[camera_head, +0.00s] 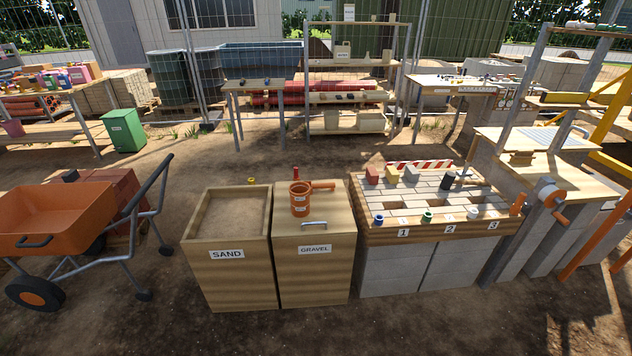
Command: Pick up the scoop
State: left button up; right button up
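An orange scoop (300,199) with small white labels and a handle pointing right sits upright on the wooden lid of the gravel bin (313,273). A small red upright piece shows just behind its cup; I cannot tell whether it belongs to the scoop. A grey bar handle lies in front of the scoop on the same lid. Neither of my grippers is in view.
The open sand bin (228,276) stands directly left of the gravel bin. A block workbench (393,238) with pavers, blocks and small coloured items stands to the right. An orange wheelbarrow (52,211) is at the left. Bare ground lies in front.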

aim_at(330, 184)
jog(key=i+u, duration=0.2)
jog(key=i, duration=0.3)
jog(key=i+l+u, duration=0.2)
jog(key=i, duration=0.3)
jog(key=i+l+u, duration=0.2)
jog(key=i, duration=0.25)
